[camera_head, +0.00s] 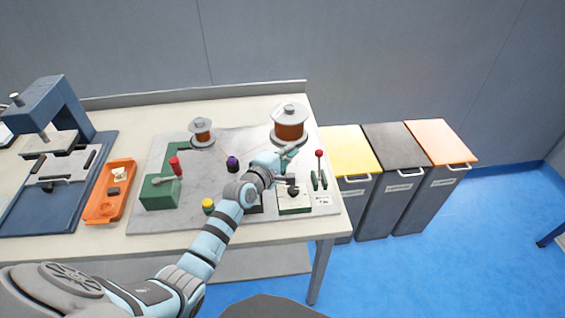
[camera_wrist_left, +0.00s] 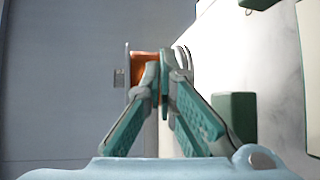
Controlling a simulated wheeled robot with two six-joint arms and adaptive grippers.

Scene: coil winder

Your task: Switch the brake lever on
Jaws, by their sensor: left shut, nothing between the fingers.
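A lever with a red ball knob (camera_head: 319,153) stands upright between dark green brackets (camera_head: 319,181) at the right end of the grey plate. A small printed label lies in front of it. My left gripper (camera_head: 290,150) reaches over the plate from the front left, just left of the red knob and apart from it. Its fingers are shut and empty; the tips meet in the left wrist view (camera_wrist_left: 164,62). The lever is not clearly identifiable in the left wrist view, where a green block (camera_wrist_left: 237,115) shows right of the fingers. My right gripper is not in view.
A large copper spool (camera_head: 290,130) stands behind my gripper and shows behind the fingertips in the wrist view. A smaller spool (camera_head: 201,132), a green block with a red handle (camera_head: 160,192) and an orange tray (camera_head: 108,205) are to the left. Bins (camera_head: 396,150) stand right of the table.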

